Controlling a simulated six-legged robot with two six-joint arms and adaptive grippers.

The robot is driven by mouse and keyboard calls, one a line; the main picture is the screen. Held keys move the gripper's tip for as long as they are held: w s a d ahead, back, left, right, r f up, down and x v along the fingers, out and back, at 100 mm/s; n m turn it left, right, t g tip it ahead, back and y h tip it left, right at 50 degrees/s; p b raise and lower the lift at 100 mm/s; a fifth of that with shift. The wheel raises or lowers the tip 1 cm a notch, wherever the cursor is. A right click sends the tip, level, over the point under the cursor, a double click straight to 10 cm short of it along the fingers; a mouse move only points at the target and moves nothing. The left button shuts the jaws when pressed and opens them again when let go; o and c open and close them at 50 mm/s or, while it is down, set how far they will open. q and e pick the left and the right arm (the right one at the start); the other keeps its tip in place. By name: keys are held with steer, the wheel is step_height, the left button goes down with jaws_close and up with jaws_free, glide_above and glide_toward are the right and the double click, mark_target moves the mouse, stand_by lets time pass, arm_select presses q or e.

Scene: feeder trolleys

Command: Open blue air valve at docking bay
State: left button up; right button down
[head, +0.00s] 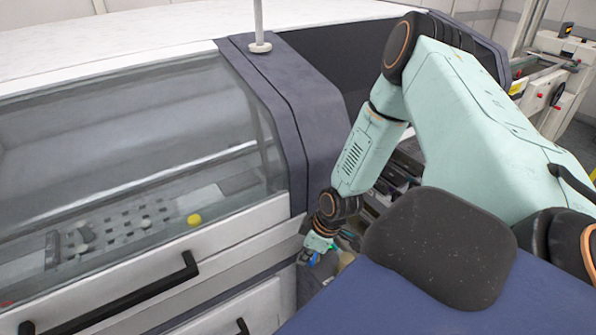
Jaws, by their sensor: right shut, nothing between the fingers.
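My right arm comes in from the right and reaches down to the machine's front. My right gripper (311,258) is small in view, low beside the machine's white front panel, and its fingers are closed with nothing between them. A small blue patch (315,259) shows right at the fingertips; it may be the blue air valve, but it is too small to tell its shape or setting. I cannot tell whether the fingers touch it. The rest of the docking bay (398,172) is partly hidden behind my arm and my own dark body parts. My left gripper is not in view.
A large machine with a clear cover (130,150) fills the left. A black handle (120,298) sticks out from its white front. A dark column (290,105) separates the cover from the bay. A pale rod (259,25) stands on top. White equipment (566,50) stands far right.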

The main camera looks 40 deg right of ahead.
steer(key=n+b, duration=0.1)
steer(key=s+n+b, duration=0.1)
steer(key=n, duration=0.1)
steer(key=n+y+b, duration=0.1)
steer(key=shift+s+d+f+g+b, duration=0.2)
steer(key=shift+d+f+g+b, duration=0.1)
steer(key=shift+d+g, duration=0.1)
steer(key=n, duration=0.1)
steer(key=n+b, duration=0.1)
steer(key=s+n+g+b, duration=0.1)
steer(key=n, duration=0.1)
steer(key=shift+d+r+y, duration=0.1)
steer(key=shift+d+y, duration=0.2)
steer(key=shift+d, duration=0.05)
steer(key=shift+s+d+r, duration=0.1)
steer(key=shift+s+d, duration=0.05)
steer(key=shift+s, duration=0.05)
steer(key=shift+p, duration=0.3)
